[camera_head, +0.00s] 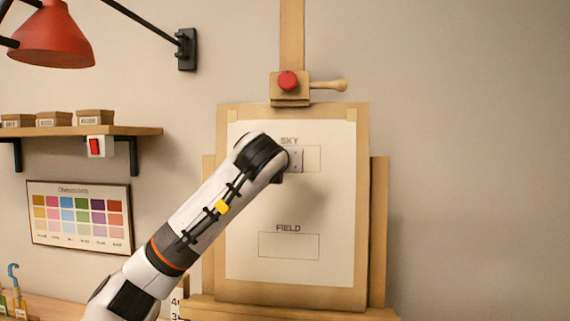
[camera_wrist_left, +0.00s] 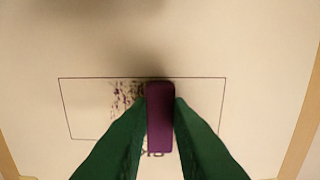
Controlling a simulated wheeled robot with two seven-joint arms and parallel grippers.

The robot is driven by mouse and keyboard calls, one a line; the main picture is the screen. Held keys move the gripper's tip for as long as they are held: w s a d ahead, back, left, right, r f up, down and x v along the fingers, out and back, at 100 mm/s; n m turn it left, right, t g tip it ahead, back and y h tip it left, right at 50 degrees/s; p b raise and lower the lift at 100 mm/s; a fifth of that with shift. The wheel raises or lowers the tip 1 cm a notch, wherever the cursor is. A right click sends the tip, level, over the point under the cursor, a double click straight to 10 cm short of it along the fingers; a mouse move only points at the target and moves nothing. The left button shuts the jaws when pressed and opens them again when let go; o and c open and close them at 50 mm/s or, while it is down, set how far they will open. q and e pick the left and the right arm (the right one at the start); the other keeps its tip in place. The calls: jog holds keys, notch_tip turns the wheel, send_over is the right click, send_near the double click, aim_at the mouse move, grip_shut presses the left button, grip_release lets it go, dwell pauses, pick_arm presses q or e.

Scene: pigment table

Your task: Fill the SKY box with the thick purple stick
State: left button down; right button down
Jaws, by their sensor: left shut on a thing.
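The paper (camera_head: 255,200) on the easel carries an outlined SKY box (camera_head: 312,159). My left arm reaches up to this box in the head view and hides its left part and the gripper's fingers. In the left wrist view, my left gripper (camera_wrist_left: 161,108) has its green fingers shut on the thick purple stick (camera_wrist_left: 160,125). The stick's end lies over the middle of the SKY box (camera_wrist_left: 205,100). I cannot tell whether it touches the paper. Speckled dark purple marks (camera_wrist_left: 125,98) show in the box beside the stick. The rest of the visible box is bare.
The FIELD box (camera_head: 289,246) lower on the paper is empty. A shelf (camera_head: 70,131) with small boxes and a colour chart (camera_head: 80,217) are on the wall at left. A red lamp (camera_head: 52,40) hangs at upper left. The wall right of the easel is clear.

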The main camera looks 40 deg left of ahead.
pick_arm(q)
jog(key=s+a, duration=0.1)
jog(key=a+b, duration=0.1)
jog(key=a, duration=0.1)
jog(key=s+a, duration=0.1)
jog(key=shift+s+a+b, duration=0.25)
jog(key=shift+s+b, duration=0.1)
jog(key=shift+b, duration=0.05)
jog(key=shift+d, duration=0.1)
